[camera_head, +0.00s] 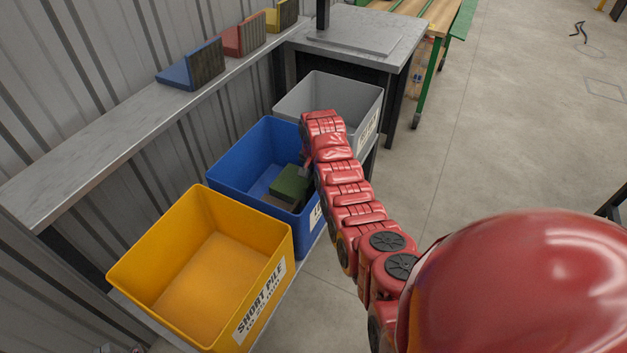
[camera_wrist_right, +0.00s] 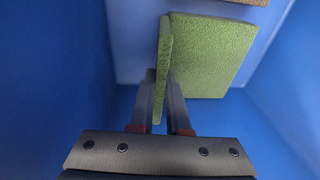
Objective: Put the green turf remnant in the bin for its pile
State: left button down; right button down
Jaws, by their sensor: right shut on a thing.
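The green turf remnant (camera_head: 288,186) is inside the blue bin (camera_head: 226,165), near its right side. In the right wrist view the remnant (camera_wrist_right: 212,55) has a flat green face and a thin upright strip. My right gripper (camera_head: 307,171) reaches down into the blue bin. In the wrist view its fingers (camera_wrist_right: 161,78) are shut on the upright strip, with blue walls around. I cannot tell whether the remnant touches the bin floor. The blue bin's label is mostly hidden by my arm. My left gripper is not in view.
A yellow bin (camera_head: 140,262) labelled "SHORT PILE" stands in front, looking empty. A grey bin (camera_head: 322,92) stands behind, its label unreadable. A brown piece (camera_head: 277,202) lies beside the remnant. Blue (camera_head: 176,75), red (camera_head: 233,41) and yellow (camera_head: 272,20) holders stand on the shelf (camera_head: 60,180).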

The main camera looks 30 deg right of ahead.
jog(key=shift+f, duration=0.45)
jog(key=c, duration=0.9)
grip_release()
